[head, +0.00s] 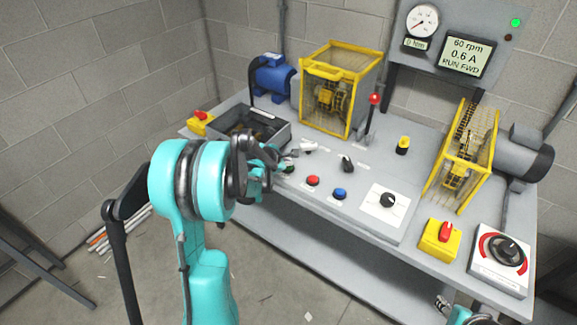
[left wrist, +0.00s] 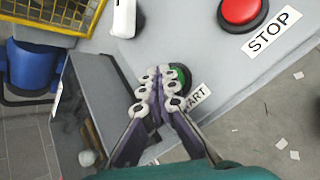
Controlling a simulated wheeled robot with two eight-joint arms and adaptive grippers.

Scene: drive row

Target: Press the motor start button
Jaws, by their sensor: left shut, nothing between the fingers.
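The green start button (left wrist: 180,76) shows in the left wrist view beside a label ending in "ART" (left wrist: 196,97). My left gripper's fingertips (left wrist: 160,88) are together, empty, and cover part of the button; I cannot tell if they touch it. In the head view the left gripper (head: 280,168) is at the panel's front left, and a sliver of the green button (head: 290,168) shows beside it. A display (head: 467,56) reads 60 rpm, 0.6 A, RUN FWD, and a green lamp (head: 516,23) is lit. My right gripper (head: 442,304) is partly visible at the lower right, too small to judge.
The red stop button (head: 313,181) and blue button (head: 340,194) sit right of the gripper. A black toggle (head: 347,163), a dial (head: 388,200) and a red-knobbed lever (head: 374,100) stand nearby. An open grey tray (head: 277,138) is behind the left gripper.

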